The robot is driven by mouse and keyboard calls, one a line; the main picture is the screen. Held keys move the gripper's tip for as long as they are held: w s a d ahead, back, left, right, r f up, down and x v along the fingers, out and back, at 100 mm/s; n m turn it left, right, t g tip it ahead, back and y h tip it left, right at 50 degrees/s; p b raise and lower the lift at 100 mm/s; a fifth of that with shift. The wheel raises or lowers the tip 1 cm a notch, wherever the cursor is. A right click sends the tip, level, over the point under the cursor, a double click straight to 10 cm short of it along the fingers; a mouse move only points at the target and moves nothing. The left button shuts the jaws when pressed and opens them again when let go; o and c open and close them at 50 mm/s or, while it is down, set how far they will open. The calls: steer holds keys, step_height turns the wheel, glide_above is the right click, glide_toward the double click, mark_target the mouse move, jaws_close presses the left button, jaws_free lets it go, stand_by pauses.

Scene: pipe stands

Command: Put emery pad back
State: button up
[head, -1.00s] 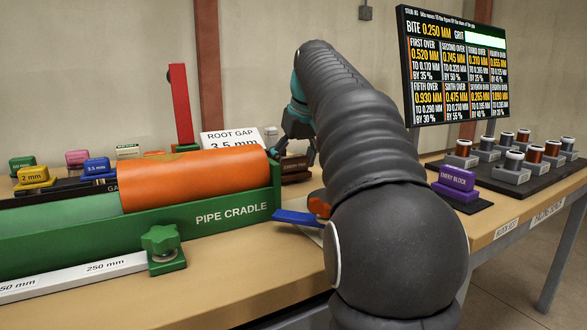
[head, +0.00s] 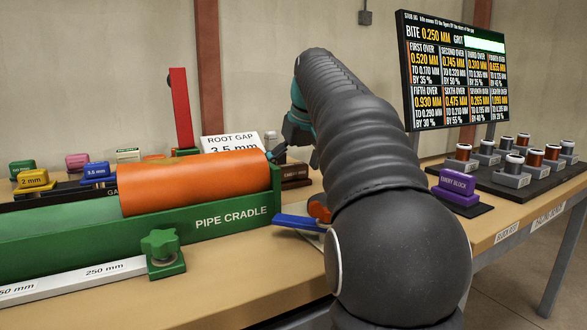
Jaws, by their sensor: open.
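A small dark brown block (head: 295,173) stands just behind the right end of the pipe cradle. Its pale label is too small to read surely, and I cannot tell if it is the emery pad or its holder. My gripper (head: 293,155) is open above and around this block's top, with one finger left and one right. I see nothing held between the fingers, and cannot tell if they touch the block. A purple block labelled EMERY BLOCK (head: 458,188) sits on a dark base at the right. My arm hides part of the bench between them.
The green pipe cradle (head: 232,219) with an orange pipe (head: 195,182) fills the left. A ROOT GAP sign (head: 232,142) and a red upright (head: 182,105) stand behind. A blue-handled tool (head: 298,222) lies near my arm. Several spools (head: 513,170) stand at the right below a screen (head: 453,72).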

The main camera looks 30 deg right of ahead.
steer(key=p+v, duration=0.3)
steer(key=v, duration=0.9)
